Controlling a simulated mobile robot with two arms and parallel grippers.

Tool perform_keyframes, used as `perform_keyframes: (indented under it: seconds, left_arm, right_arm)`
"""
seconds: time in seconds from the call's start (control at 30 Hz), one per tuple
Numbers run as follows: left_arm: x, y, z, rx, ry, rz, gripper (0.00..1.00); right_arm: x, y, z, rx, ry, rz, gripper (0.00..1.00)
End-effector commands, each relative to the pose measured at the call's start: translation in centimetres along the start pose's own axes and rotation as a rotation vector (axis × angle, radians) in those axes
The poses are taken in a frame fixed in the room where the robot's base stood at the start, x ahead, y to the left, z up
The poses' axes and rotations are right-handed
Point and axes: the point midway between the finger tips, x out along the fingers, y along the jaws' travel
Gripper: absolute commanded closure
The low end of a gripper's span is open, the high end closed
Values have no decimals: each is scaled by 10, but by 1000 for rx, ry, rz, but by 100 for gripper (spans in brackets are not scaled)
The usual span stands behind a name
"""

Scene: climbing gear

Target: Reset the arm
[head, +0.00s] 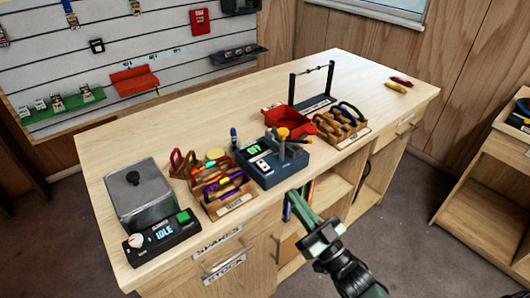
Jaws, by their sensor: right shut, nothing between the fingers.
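My right arm comes in from the bottom right. Its gripper (297,203) is shut and empty, in front of the workbench's near edge and pointing up and left. It overlaps the open shelf front below the grey-blue device (281,174) in the picture. No object is between its fingers. My left gripper is not in view.
The wooden workbench (330,68) carries a grey pot (138,199) on an "IDLE" unit (161,237), gear crates (230,205), a red tray (291,119) and a dark stand (318,103). Colored carabiner-like pieces (396,87) lie far right. The bench's back left is clear.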

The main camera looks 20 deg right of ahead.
Motion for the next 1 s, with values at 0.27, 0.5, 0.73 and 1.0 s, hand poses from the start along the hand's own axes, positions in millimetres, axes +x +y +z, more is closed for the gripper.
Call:
perform_keyframes:
  seconds: [0.27,0.5,0.73,1.0]
  left_arm:
    - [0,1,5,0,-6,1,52]
    - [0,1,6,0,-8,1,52]
    - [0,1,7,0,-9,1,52]
    - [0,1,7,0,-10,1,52]
  right_arm:
    - [-13,7,38,-5,-98,35,100]
    - [-97,22,182,-17,-510,146,100]
    - [-230,8,299,-10,-951,210,100]
    - [-416,-47,369,21,-1466,212,100]
